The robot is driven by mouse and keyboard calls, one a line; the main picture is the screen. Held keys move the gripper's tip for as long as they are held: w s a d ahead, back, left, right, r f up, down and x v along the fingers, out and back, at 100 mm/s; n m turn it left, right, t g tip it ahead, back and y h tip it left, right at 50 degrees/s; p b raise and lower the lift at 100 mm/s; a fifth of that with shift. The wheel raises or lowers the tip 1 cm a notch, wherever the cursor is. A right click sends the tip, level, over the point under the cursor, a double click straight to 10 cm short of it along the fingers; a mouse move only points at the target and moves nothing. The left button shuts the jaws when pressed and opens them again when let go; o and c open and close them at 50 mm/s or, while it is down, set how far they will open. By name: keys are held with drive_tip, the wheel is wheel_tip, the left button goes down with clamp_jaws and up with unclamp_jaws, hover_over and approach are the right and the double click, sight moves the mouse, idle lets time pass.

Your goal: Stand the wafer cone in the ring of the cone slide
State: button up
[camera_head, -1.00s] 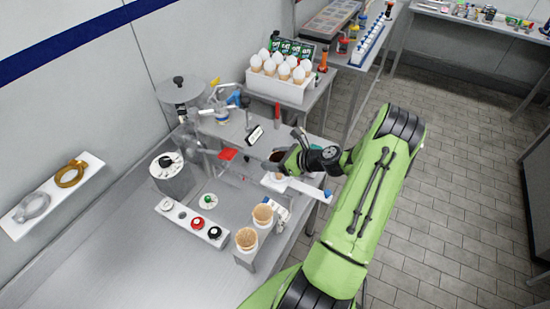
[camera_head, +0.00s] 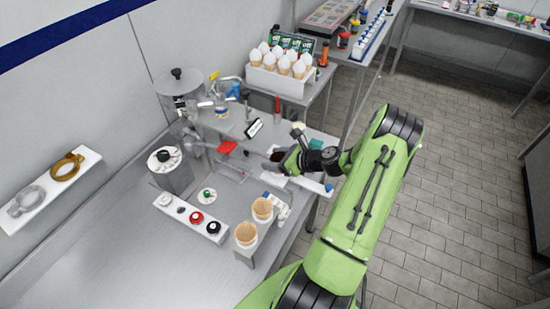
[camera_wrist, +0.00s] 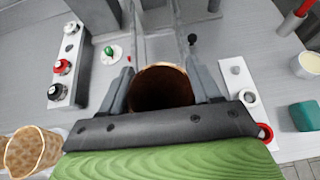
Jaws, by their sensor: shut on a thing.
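My gripper (camera_head: 283,159) is over the right part of the metal bench. In the wrist view its fingers (camera_wrist: 162,88) are shut on the wafer cone (camera_wrist: 160,68), whose tan rim and dark hollow mouth show between them. The cone's lower end is hidden. In the head view only a dark brown patch of the cone (camera_head: 277,155) shows beside the gripper. Behind the cone in the wrist view are pale rails (camera_wrist: 161,45). A white bar with a pale ring (camera_wrist: 249,97) lies right of the fingers. I cannot tell which of these is the cone slide.
Two wafer cones (camera_head: 262,208) stand in a holder near the front edge; one shows in the wrist view (camera_wrist: 32,152). A knob strip (camera_head: 190,218) lies left. A teal block (camera_wrist: 305,115) and cream cup (camera_wrist: 308,65) are right. A white tray of filled cones (camera_head: 275,82) stands behind.

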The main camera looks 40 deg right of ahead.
drive_tip(key=shift+f+b, duration=0.5)
drive_tip(key=shift+f, duration=0.35)
drive_tip(key=o, duration=0.8)
drive_tip(key=v, duration=1.5)
drive_tip(key=shift+s+r, duration=0.25)
drive_tip(key=shift+s, duration=0.1)
